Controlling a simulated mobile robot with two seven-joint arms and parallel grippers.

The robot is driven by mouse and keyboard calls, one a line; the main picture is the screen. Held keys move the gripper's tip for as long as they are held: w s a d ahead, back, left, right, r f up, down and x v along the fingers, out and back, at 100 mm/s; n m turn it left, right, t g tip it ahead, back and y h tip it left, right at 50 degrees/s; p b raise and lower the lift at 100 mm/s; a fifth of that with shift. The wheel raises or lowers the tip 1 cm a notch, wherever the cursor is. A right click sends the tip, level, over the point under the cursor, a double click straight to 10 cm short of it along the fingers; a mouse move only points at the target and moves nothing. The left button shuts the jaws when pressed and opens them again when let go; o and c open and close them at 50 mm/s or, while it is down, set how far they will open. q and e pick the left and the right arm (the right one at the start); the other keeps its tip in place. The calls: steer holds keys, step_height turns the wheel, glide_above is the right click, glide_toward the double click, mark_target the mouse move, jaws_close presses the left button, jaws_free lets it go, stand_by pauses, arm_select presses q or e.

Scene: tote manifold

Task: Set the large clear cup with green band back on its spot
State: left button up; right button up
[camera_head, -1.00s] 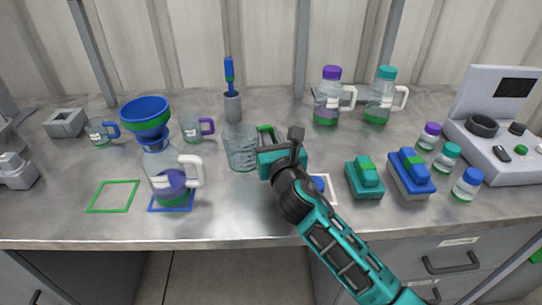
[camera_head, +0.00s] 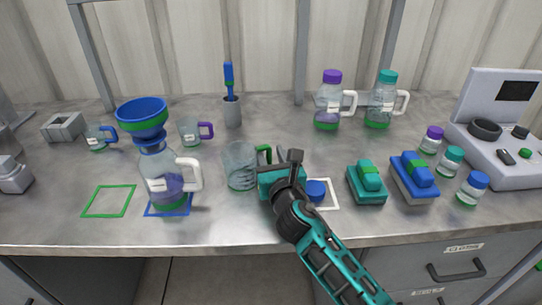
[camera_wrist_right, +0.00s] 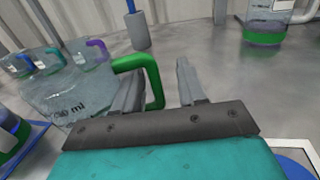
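The large clear cup (camera_head: 238,164) with a green band at its base and a green handle (camera_wrist_right: 152,75) stands upright near the middle of the bench in the head view. Its clear wall with "ml" lettering (camera_wrist_right: 62,100) fills the left of the right wrist view. My right gripper (camera_head: 277,168) is at the cup's right side. In the right wrist view its two fingers (camera_wrist_right: 158,82) are apart, with the handle's outer bar between them and a gap to the right finger. Whether the base touches the bench is unclear. My left gripper is out of view.
A bottle (camera_head: 165,180) with a blue funnel (camera_head: 142,115) stands left on a blue outline. An empty green square outline (camera_head: 108,201) lies farther left. A white outline (camera_head: 333,195) with a blue item (camera_head: 316,190) is right of my gripper. Teal (camera_head: 366,184) and blue (camera_head: 412,178) blocks stand beyond.

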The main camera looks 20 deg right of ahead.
steer(key=shift+r, duration=0.3)
steer(key=s, duration=0.7)
steer(key=s+a, duration=0.1)
steer(key=s, duration=0.3)
steer(key=shift+s+f, duration=0.1)
steer(key=shift+s, duration=0.4)
